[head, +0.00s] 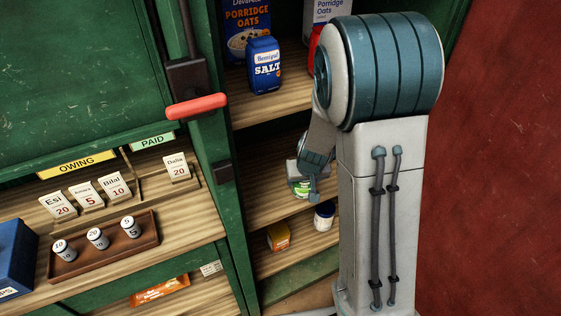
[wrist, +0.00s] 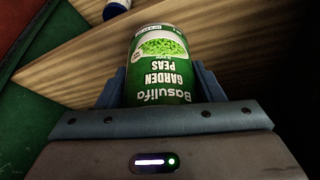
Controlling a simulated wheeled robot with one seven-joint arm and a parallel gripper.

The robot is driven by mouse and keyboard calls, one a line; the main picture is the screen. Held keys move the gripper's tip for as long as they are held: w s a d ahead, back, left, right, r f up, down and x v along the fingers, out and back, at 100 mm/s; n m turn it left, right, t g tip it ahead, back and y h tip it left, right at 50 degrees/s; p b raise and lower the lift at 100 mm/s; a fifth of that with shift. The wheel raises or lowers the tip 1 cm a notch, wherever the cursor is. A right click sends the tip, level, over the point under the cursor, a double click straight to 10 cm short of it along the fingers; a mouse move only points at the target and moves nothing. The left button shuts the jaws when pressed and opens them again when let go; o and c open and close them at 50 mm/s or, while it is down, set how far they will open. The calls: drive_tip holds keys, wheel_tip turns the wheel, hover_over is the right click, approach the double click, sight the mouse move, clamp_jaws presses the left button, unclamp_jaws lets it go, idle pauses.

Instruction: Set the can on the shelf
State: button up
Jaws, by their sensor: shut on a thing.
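The can is a green and white tin of garden peas (wrist: 160,70), seen in the wrist view between my gripper's fingers. My gripper (wrist: 160,92) is shut on it, with a blue finger on each side. In the head view the can (head: 302,188) shows only in part below my gripper (head: 304,178), at the middle shelf (head: 280,198) of the green cabinet. I cannot tell whether the can touches the shelf board.
A blue salt tub (head: 264,66) and porridge oats boxes (head: 246,25) stand on the shelf above. A red handle (head: 196,107) sticks out left of the opening.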

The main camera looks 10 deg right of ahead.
drive_tip(key=shift+w+a+r+b, duration=0.15)
drive_tip(key=shift+b, duration=0.35)
drive_tip(key=shift+r+b, duration=0.3)
drive_tip(key=shift+b, duration=0.2)
drive_tip(key=shift+n, duration=0.5)
drive_tip(key=s+r+b, duration=0.2)
drive_tip(key=b, duration=0.1)
drive_tip(key=s+d+r+b, duration=0.1)
drive_tip(key=s+r+b, duration=0.1)
drive_tip(key=r+b, duration=0.1)
drive_tip(key=shift+s+b, duration=0.4)
drive_tip(key=shift+b, duration=0.4)
drive_tip(key=w+f, duration=0.2)
drive_tip(key=w, duration=0.1)
drive_tip(key=w+f, duration=0.2)
drive_tip(key=w, duration=0.2)
drive_tip(key=w+a+f, duration=0.1)
drive_tip(key=w+f, duration=0.1)
drive_tip(key=w, duration=0.2)
drive_tip(key=shift+w+f, duration=0.15)
drive_tip(key=shift+f, duration=0.25)
drive_tip(key=shift+f+b, duration=0.4)
drive_tip(key=shift+f, duration=1.6)
drive_tip(key=shift+f, duration=0.1)
